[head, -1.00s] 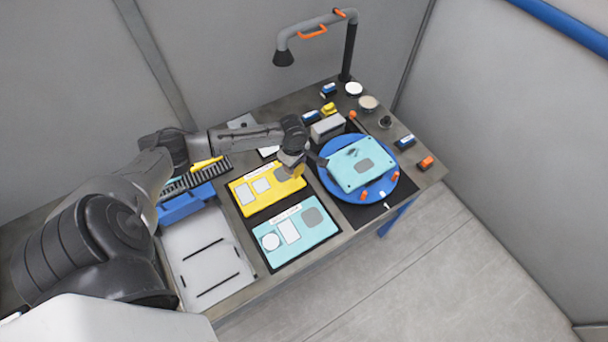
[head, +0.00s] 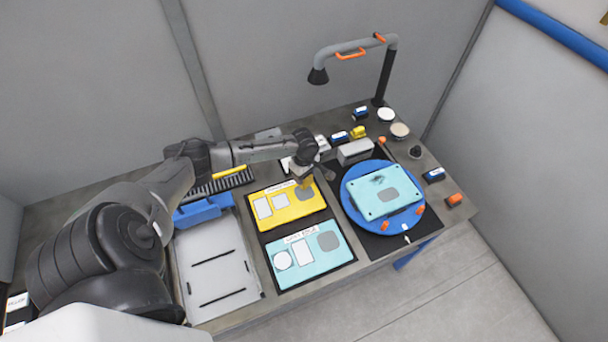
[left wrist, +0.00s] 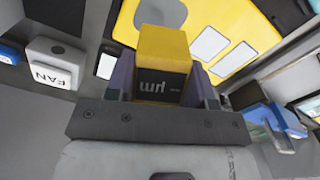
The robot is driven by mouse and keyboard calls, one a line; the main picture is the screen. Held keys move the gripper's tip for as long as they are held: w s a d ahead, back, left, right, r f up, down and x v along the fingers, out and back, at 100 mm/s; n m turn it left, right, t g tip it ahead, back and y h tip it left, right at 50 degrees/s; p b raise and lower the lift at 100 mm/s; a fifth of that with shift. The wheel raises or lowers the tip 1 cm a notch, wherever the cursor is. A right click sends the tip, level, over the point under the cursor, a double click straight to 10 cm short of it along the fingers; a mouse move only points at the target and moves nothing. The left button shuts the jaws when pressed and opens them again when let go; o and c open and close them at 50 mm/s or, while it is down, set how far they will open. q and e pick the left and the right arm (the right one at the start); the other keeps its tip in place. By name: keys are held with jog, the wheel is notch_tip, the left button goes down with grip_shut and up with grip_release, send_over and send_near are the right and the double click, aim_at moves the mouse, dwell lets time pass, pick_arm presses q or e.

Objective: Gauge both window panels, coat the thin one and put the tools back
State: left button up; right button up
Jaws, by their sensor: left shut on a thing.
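My left gripper (head: 302,176) is shut on a yellow block-shaped gauge marked "µm" (left wrist: 164,62). It holds the gauge at the upper right part of the yellow panel (head: 282,216), beside its grey patch. I cannot tell whether the gauge touches the panel. The teal panel (head: 310,266), with a white circle, a white rectangle and a grey patch, lies in front of the yellow one. Another teal plate (head: 375,205) with a dark smudge lies on a blue round turntable (head: 350,213). My right gripper is not in view.
A grey lamp (head: 318,76) arches over the back. A grey block (head: 356,151), small coloured boxes (head: 434,174) and round dishes (head: 400,130) stand around the turntable. A pale tray (head: 210,265) and a blue holder (head: 203,207) are at the left. A white FAN box (left wrist: 52,63) shows in the left wrist view.

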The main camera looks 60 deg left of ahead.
pick_arm(q)
jog(key=shift+f+b, duration=2.1)
jog(key=shift+b, duration=0.25)
jog(key=shift+f, duration=0.95)
jog(key=shift+p, duration=0.3)
jog(key=shift+p, duration=0.65)
jog(key=shift+f, duration=0.2)
jog(key=o, duration=1.2)
